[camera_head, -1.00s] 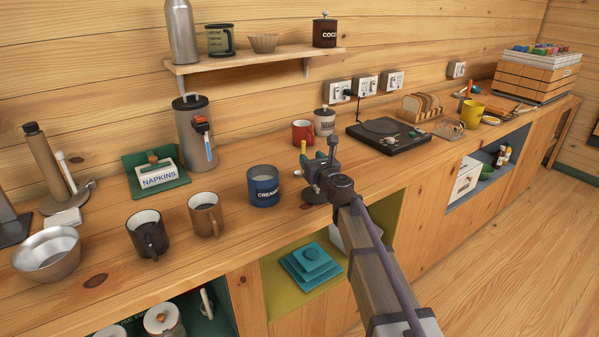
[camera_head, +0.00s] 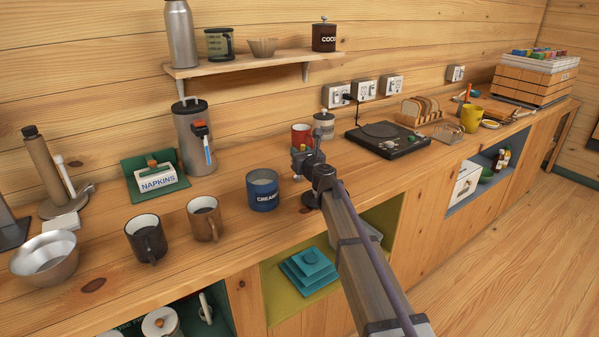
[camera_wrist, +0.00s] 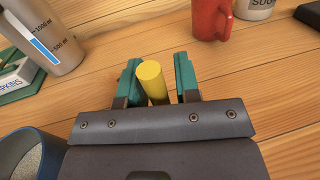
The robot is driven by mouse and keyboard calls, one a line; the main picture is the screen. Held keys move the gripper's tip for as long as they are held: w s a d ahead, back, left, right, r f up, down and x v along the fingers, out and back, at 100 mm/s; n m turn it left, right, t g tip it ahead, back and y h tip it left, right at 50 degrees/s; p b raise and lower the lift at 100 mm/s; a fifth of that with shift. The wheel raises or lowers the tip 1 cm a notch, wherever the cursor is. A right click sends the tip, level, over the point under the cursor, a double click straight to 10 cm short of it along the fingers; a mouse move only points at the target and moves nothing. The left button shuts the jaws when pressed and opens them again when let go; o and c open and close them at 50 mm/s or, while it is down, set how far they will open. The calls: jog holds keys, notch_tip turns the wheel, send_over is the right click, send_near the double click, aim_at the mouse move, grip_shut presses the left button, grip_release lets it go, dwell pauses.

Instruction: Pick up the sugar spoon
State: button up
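I see no sugar spoon that I can make out. A pale sugar jar (camera_head: 323,126) with a dark-topped lid stands at the back of the counter, behind the red mug (camera_head: 301,136). In the wrist view the jar (camera_wrist: 256,9) shows only in part at the top right, beside the red mug (camera_wrist: 210,18). My gripper (camera_wrist: 159,72) has two green fingers standing apart, short of the mug and jar. A yellow rod (camera_wrist: 152,84) shows between them, near the left finger with a gap to the right one; I cannot tell whether it is part of the gripper.
A blue creamer cup (camera_head: 263,195) stands left of my gripper, with two mugs (camera_head: 204,222) (camera_head: 146,243) further left. A black record player (camera_head: 388,140) lies to the right. A shelf (camera_head: 255,62) hangs above. Bare counter lies before the red mug.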

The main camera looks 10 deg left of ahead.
grip_shut()
notch_tip(320, 180, up, 10)
jog(key=p, duration=1)
